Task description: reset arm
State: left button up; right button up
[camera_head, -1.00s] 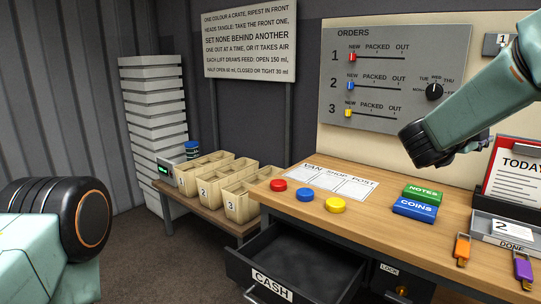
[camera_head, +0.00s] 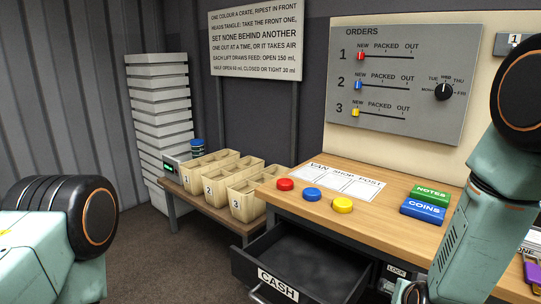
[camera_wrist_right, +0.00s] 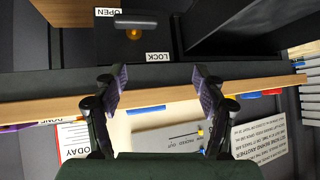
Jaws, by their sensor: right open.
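In the right wrist view my right gripper (camera_wrist_right: 160,77) is open, with nothing between its fingers. It faces the dark counter front, where a lock panel with OPEN and LOCK labels (camera_wrist_right: 158,57) shows upside down. In the head view my right arm comes down at the right edge, in front of the counter, and the gripper's fingers are not clearly visible there. My left arm's dark joint and pale green link show at the left edge; the left gripper is out of view.
The counter (camera_head: 385,215) bears red (camera_head: 285,184), blue (camera_head: 312,194) and yellow (camera_head: 343,205) buttons and the NOTES (camera_head: 431,195) and COINS (camera_head: 421,209) blocks. The CASH drawer (camera_head: 277,285) stands open below. Numbered crates (camera_head: 243,203) sit on a low bench at the left.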

jog(key=s+a+f+n+g+y, duration=0.1)
jog(key=s+f, duration=0.4)
jog(key=s, duration=0.6)
jog(key=s+a+f+n+g+y, duration=0.1)
jog(key=s+f+g, duration=0.4)
jog(key=s, duration=0.7)
jog(key=s+a+f+n+g+y, duration=0.1)
jog(key=s+a+f+n+g, duration=0.2)
jog(key=s+f, duration=0.4)
jog(key=s+a, duration=0.1)
jog(key=s, duration=0.3)
jog(key=shift+s+a+g, duration=0.15)
jog(key=shift+s+g, duration=0.15)
jog(key=shift+f, duration=0.1)
